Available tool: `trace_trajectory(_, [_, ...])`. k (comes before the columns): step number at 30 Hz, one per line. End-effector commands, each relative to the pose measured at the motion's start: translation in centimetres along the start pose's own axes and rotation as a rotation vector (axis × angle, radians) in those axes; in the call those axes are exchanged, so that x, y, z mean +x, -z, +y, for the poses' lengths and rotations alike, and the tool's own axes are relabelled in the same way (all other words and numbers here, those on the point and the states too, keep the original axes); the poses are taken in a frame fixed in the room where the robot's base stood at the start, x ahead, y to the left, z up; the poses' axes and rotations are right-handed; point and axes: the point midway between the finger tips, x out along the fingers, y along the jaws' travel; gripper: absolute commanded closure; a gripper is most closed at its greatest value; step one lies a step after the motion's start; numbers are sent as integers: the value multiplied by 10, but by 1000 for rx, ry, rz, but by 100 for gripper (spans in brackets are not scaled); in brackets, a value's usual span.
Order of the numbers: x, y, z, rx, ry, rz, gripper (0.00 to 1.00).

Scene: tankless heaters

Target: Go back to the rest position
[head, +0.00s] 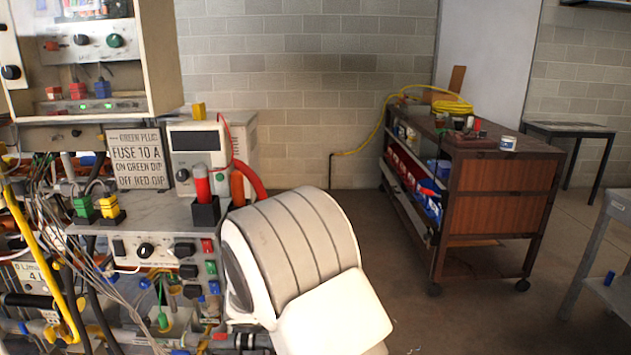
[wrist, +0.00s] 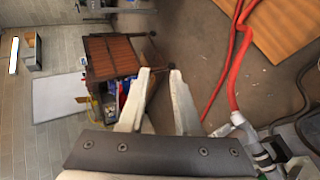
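My gripper (wrist: 160,72) shows in the wrist view. Its two pale fingers stand apart with a gap between the tips, and floor shows through the gap. Nothing is held between them. In the head view my own white and grey arm link fills the lower middle, in front of the right end of the equipment bench (head: 140,215). The gripper itself cannot be made out in the head view.
The bench carries panels, switches, cables and a meter (head: 196,142). A wooden cart (head: 498,215) with a yellow hose (head: 452,107) stands right of centre. Grey tables stand far right. Red hoses (wrist: 233,75) run beside the fingers in the wrist view. Floor before the cart is clear.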

Motion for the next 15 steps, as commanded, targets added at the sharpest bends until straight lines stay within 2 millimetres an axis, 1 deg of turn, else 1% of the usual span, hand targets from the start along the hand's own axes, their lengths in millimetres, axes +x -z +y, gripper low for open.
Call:
trace_trajectory(1, [0, -13, 18, 31, 46, -31, 68])
trace_trajectory(6, [-4, -58, 56, 106, 198, -115, 68])
trace_trajectory(12, [-16, -110, 91, 201, 378, -164, 68])
trace_trajectory(15, [-25, -135, 103, 250, 463, -169, 68])
